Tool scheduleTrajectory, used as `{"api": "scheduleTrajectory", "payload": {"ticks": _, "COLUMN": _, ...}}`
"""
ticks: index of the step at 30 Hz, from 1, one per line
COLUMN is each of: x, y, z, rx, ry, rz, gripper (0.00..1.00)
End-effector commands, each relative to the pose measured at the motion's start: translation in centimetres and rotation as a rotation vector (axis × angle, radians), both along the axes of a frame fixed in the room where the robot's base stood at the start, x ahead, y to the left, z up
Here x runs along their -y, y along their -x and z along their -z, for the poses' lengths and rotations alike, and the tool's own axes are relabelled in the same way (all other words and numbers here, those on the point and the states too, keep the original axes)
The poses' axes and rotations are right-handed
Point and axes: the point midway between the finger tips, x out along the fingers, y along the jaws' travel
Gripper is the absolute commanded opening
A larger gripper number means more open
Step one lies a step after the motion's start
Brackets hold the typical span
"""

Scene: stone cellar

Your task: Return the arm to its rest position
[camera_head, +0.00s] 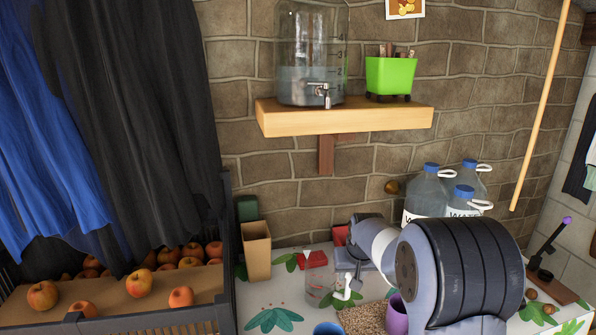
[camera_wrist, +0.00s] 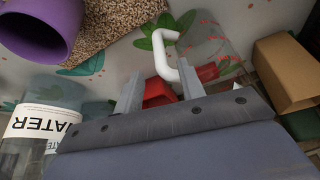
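My arm reaches across the white, leaf-patterned table (camera_head: 275,290) in the head view, with its large dark joint in the foreground. My gripper (camera_head: 346,276) points down near a clear jug (camera_head: 318,291) with a white handle (camera_head: 347,294). In the wrist view, my gripper (camera_wrist: 160,90) has its two grey fingers apart. A red object (camera_wrist: 158,93) shows in the gap, apparently beyond them. The white handle (camera_wrist: 163,50) passes close to the right finger; I cannot tell whether they touch. Nothing is clearly held.
Water bottles (camera_head: 425,192) stand behind my arm. A purple cup (camera_head: 397,318), a brown grainy mat (camera_head: 362,320) and a blue cup (camera_head: 327,328) are near the front. A tan box (camera_head: 257,252) stands left. A wooden shelf (camera_head: 345,118) holds a glass dispenser (camera_head: 312,60) and green pot (camera_head: 390,76).

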Motion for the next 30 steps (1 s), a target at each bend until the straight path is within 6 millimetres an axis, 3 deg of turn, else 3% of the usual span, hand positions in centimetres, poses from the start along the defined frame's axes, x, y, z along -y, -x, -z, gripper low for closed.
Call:
{"api": "scheduleTrajectory", "payload": {"ticks": 6, "x": 0.0, "y": -1.6, "z": 3.8, "rx": -0.002, "ry": 0.000, "rz": 0.000, "gripper": 0.38}}
{"api": "scheduleTrajectory", "payload": {"ticks": 15, "x": -0.1, "y": -2.7, "z": 6.7, "rx": 0.001, "ry": 0.000, "rz": 0.000, "gripper": 0.38}}
{"api": "scheduleTrajectory", "payload": {"ticks": 30, "x": 0.0, "y": -2.6, "z": 6.2, "rx": -0.001, "ry": 0.000, "rz": 0.000, "gripper": 0.38}}
